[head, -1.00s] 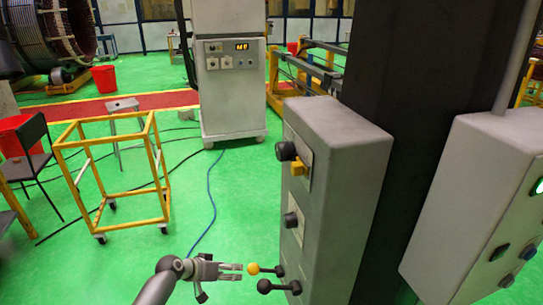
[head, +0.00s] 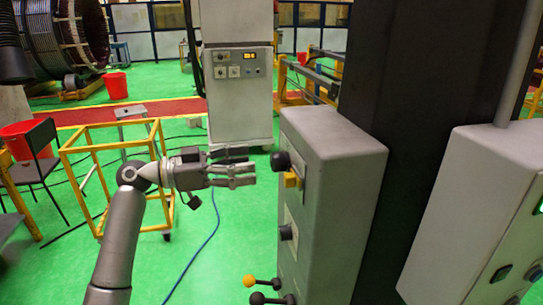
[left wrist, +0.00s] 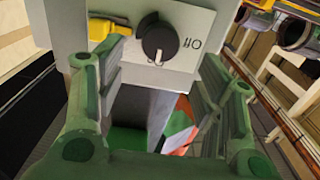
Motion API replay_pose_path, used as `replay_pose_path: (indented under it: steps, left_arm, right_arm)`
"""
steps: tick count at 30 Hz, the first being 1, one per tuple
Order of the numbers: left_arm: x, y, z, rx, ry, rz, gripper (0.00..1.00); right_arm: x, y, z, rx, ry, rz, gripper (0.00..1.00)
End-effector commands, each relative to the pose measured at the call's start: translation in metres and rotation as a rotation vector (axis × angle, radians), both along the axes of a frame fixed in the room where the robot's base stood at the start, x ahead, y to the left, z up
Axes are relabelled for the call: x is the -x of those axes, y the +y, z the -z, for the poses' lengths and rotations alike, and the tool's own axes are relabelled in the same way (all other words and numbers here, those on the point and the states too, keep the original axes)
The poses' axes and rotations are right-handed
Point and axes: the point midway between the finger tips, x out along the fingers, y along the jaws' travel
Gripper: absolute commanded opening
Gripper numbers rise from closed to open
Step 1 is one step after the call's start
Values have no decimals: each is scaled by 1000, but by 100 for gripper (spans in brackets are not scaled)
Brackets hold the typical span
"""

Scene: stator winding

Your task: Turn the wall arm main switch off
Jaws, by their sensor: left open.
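A grey control box (head: 340,145) stands on the dark column in the head view. On its left face, near the top, is a black rotary switch knob (head: 281,161) with a yellow piece (head: 292,180) just below it. My left gripper (head: 252,167) is open and empty, its fingers pointing right at the knob with a small gap. In the left wrist view the black knob (left wrist: 159,40) sits on a white plate with partly readable "OFF" lettering, between and beyond the open fingers. The yellow piece (left wrist: 106,28) is beside it. My right gripper is not in view.
Lower on the box are another black knob (head: 288,232), a yellow-ball lever (head: 249,281) and a black-ball lever (head: 258,298). A second grey box (head: 470,215) with buttons stands at right. A yellow frame cart (head: 80,160) is behind my left arm.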

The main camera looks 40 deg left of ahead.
Motion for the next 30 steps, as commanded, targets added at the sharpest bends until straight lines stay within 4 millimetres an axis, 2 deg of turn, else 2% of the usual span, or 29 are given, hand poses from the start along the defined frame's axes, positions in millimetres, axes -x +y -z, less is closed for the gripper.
replay_pose_path:
  steps: [1, 9, 15, 22, 23, 30]
  left_arm:
    - [-8, -8, -5, 3, 0, 2, 62]
    - [-42, -35, -3, 4, 2, -1, 62]
    - [-50, -42, 0, 2, 2, -2, 62]
    - [-51, -43, 1, 2, 3, -3, 62]
    - [-51, -43, 1, 2, 3, -2, 61]
    - [-51, -43, 1, 2, 3, -2, 30]
  right_arm:
    - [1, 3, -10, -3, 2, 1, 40]
    - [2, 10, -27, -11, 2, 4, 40]
    - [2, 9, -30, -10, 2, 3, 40]
    - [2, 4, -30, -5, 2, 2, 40]
    - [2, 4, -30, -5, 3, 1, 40]
    - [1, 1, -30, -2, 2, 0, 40]
